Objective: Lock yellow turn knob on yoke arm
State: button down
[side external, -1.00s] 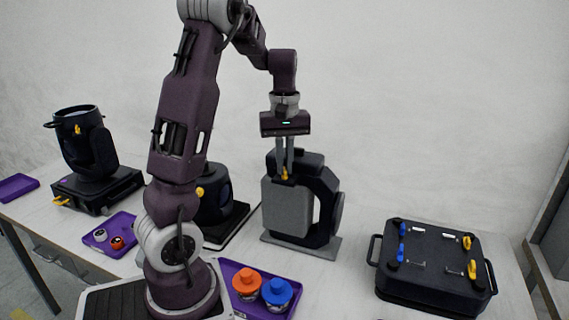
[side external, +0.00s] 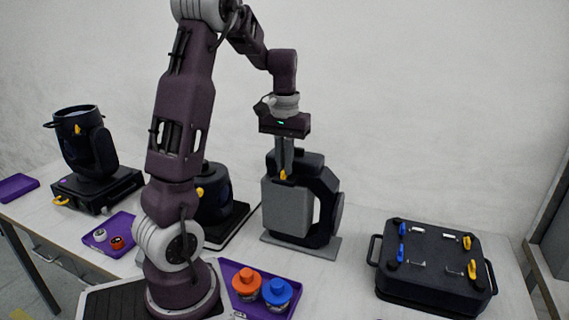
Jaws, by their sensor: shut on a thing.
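The yellow turn knob (side external: 283,175) sits near the top of the dark yoke arm (side external: 322,195), above a light grey panel (side external: 285,208). This fixture stands upright on a grey base plate on the table. My gripper (side external: 284,170) points straight down over it, with its fingertips at the yellow knob. The fingers look close together and are shut on the knob. The fingers partly hide the knob, and its exact angle is too small to tell.
A dark case (side external: 432,265) with blue and yellow latches stands at the right. A purple tray (side external: 230,268) holds an orange-lidded jar (side external: 246,281) and a blue-lidded jar (side external: 277,291). Another dark fixture (side external: 88,150) stands at the far left. Bare table shows between the yoke and the case.

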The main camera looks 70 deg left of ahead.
dwell(0.4)
jog(key=c, duration=1.5)
grip_release()
jog(key=shift+c, duration=0.2)
notch_tip(320, 180, up, 7)
jog(key=shift+r, duration=0.1)
jog(key=s+d+r+m+t, duration=0.2)
jog(key=d+r+m, duration=0.1)
jog(key=d, duration=0.8)
jog(key=s+d+f+m+t, duration=0.1)
jog(key=s+d+m, duration=0.2)
jog(key=s+d, duration=0.2)
jog(key=s+d+f+m+t, duration=0.2)
jog(key=s+d, duration=0.4)
jog(key=d, duration=0.3)
jog(key=shift+f+m+t, duration=0.3)
jog(key=shift+m, duration=0.2)
